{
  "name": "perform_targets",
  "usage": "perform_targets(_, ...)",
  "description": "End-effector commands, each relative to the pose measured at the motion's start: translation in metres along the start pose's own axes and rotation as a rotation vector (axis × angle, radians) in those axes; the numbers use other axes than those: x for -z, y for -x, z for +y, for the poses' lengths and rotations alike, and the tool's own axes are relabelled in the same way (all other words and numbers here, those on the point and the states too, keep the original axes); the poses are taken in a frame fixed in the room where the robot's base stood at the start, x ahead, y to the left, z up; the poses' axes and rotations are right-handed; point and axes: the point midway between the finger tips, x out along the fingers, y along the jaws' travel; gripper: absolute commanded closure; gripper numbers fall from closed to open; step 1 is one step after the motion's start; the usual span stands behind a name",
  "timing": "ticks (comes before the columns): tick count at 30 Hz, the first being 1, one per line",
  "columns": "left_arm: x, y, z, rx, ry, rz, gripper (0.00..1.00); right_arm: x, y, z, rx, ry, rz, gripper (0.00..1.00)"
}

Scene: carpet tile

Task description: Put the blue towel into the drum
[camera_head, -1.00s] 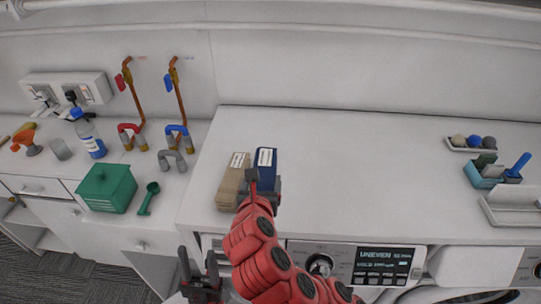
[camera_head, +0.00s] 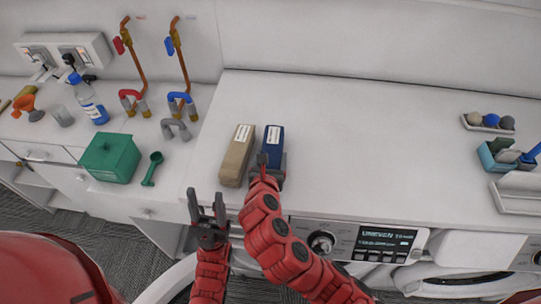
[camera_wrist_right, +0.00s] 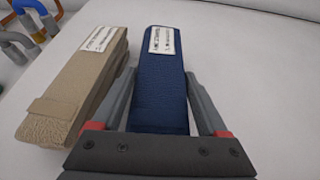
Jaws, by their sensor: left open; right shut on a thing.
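The blue towel (camera_head: 273,143) is a folded, long block with a white label, lying on the white top beside a beige towel (camera_head: 237,154). My right gripper (camera_head: 267,167) is shut on the blue towel's near end; in the right wrist view its fingers (camera_wrist_right: 160,95) lie along both sides of the towel (camera_wrist_right: 160,75). My left gripper (camera_head: 207,205) is open and empty, fingers up, in front of the top's edge, left of the right arm. A washing machine panel (camera_head: 372,242) shows below the top. The drum's inside is hidden.
The beige towel also stands close left of the right gripper (camera_wrist_right: 75,80). A green box (camera_head: 111,158), a green scoop (camera_head: 152,169) and a bottle (camera_head: 90,102) are at left. Trays and small items (camera_head: 505,155) are at right. The middle of the top is clear.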

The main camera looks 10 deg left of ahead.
Motion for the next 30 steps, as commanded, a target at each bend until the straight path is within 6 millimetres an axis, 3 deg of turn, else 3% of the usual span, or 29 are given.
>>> perform_targets(13,0.0,-0.001,0.0,0.0,0.0,0.0,0.48,0.008,-0.004,0.0,0.0,0.002,-0.004,1.0)
perform_targets(14,0.0,-0.001,0.0,0.0,0.0,0.0,0.48,0.008,-0.004,0.0,-0.001,0.001,-0.002,0.18)
perform_targets(15,0.0,-0.001,0.0,0.0,0.0,0.0,0.48,0.008,-0.004,0.0,-0.001,0.001,-0.002,0.11)
perform_targets(17,0.0,-0.001,0.0,0.0,0.0,0.0,0.48,0.008,-0.004,0.0,-0.001,0.001,-0.002,0.0)
perform_targets(26,0.001,-0.003,0.0,0.0,0.0,0.0,0.48,0.005,-0.002,0.0,-0.001,-0.002,-0.001,0.0)
perform_targets(30,-0.001,0.005,0.0,0.0,0.0,0.0,0.48,0.007,0.009,0.001,-0.002,-0.001,-0.004,0.0)
